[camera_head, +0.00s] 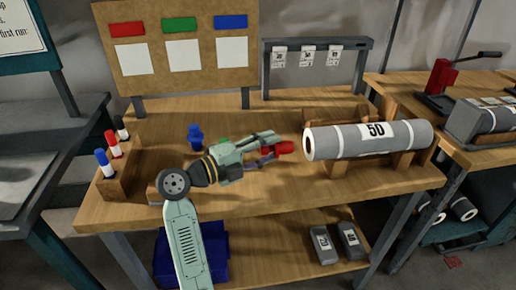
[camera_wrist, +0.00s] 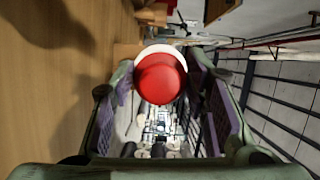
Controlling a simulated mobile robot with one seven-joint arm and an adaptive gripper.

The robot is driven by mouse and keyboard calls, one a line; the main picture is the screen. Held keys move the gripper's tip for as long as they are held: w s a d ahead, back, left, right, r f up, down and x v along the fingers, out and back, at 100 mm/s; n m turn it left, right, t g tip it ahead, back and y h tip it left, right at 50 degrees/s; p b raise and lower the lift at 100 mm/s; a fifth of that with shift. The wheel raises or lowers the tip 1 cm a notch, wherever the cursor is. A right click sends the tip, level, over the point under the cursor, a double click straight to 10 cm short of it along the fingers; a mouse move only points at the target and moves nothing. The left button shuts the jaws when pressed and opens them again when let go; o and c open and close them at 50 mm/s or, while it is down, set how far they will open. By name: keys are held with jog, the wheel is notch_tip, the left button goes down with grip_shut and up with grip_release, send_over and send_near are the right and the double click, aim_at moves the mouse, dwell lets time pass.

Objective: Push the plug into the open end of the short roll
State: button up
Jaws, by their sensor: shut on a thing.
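A red plug (camera_head: 286,147) is held at the tips of my gripper (camera_head: 270,147), which is shut on it and points right. A grey roll marked 50 (camera_head: 350,140) lies on its side in a wooden cradle (camera_head: 338,168). Its open end (camera_head: 307,145) faces left toward the plug, with a small gap between them in the head view. In the wrist view the red plug (camera_wrist: 160,78) sits between the fingers. A white rim of the roll's end (camera_wrist: 160,49) shows behind it; the plug hides the hole.
A blue plug (camera_head: 195,137) stands behind my arm; something green (camera_head: 223,141) is partly hidden by the gripper. A wooden block (camera_head: 122,172) with colour-capped markers is at the left. A board (camera_head: 180,85) and a tag rack (camera_head: 318,43) stand at the back.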

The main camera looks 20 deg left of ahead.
aim_at(293, 148)
jog(key=shift+w+d, duration=0.8)
jog(key=shift+d, duration=0.35)
jog(key=shift+w+d+p, duration=0.65)
jog(key=shift+d+p, duration=0.05)
jog(key=shift+d, duration=0.25)
jog(key=shift+w+d+p, duration=0.6)
jog(key=shift+d+p, duration=0.05)
jog(key=shift+d, duration=0.3)
dwell(1.6)
jog(key=o, duration=1.2)
jog(key=v, duration=1.2)
jog(key=shift+r, duration=0.1)
jog(key=shift+d+r, duration=0.1)
jog(key=shift+r, duration=0.05)
